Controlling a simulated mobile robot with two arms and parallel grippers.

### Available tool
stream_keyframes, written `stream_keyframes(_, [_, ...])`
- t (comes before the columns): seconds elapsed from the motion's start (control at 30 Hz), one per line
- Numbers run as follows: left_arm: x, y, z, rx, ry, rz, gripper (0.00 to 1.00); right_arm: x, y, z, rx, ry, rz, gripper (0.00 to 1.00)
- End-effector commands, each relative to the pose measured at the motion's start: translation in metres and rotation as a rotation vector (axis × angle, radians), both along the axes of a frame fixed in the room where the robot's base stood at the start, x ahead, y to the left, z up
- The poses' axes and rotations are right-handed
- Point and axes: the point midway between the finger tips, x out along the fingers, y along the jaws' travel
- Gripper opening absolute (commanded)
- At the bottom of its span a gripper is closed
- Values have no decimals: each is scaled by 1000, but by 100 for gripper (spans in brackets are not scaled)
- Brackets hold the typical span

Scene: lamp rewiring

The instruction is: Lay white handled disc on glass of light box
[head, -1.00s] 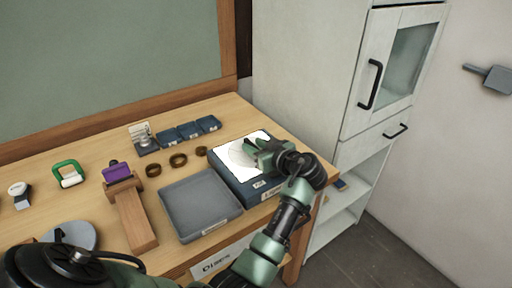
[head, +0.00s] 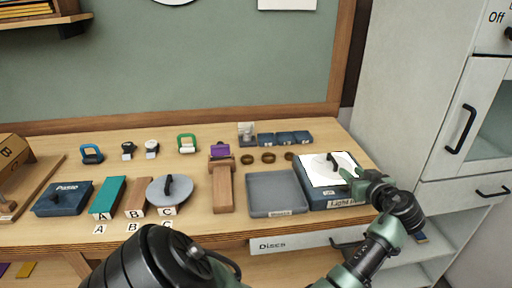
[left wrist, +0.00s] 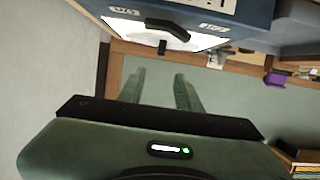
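The white handled disc (head: 345,158) lies on the lit white glass of the light box (head: 328,196), its dark handle standing up. In the left wrist view the dark handle (left wrist: 168,29) shows over the bright glass, near the top edge. My left gripper (head: 348,175) is at the right front part of the light box, close beside the disc. In the left wrist view its two green fingers (left wrist: 158,76) are apart with nothing between them, and a gap shows between them and the handle. My right gripper is not in view.
A grey tray (head: 275,210) stands left of the light box. A grey handled disc (head: 158,193) lies by the lettered blocks. A wooden stand (head: 224,190) with a purple piece and several dark rings are nearby. A white cabinet (head: 410,100) stands to the right.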

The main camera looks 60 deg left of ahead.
Motion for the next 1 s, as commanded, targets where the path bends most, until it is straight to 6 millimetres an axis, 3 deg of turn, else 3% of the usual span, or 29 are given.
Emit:
stream_keyframes(0.17, [2,-5,-8,4,11,-60,34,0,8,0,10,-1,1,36])
stream_keyframes(0.27, [7,-21,-20,15,27,-206,34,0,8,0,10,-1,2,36])
stream_keyframes(0.47, [10,-85,-48,67,41,-597,34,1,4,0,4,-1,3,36])
stream_keyframes(0.53, [6,-111,-67,78,58,-724,34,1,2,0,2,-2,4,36])
stream_keyframes(0.6, [2,-133,-94,76,88,-821,34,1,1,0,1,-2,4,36])
stream_keyframes(0.77, [-13,-162,-170,37,194,-950,34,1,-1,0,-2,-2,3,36])
stream_keyframes(0.87, [-30,-173,-227,-3,281,-1005,34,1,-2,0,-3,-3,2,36])
stream_keyframes(1.0, [-74,-188,-323,-85,432,-1077,34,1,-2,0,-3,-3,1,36])
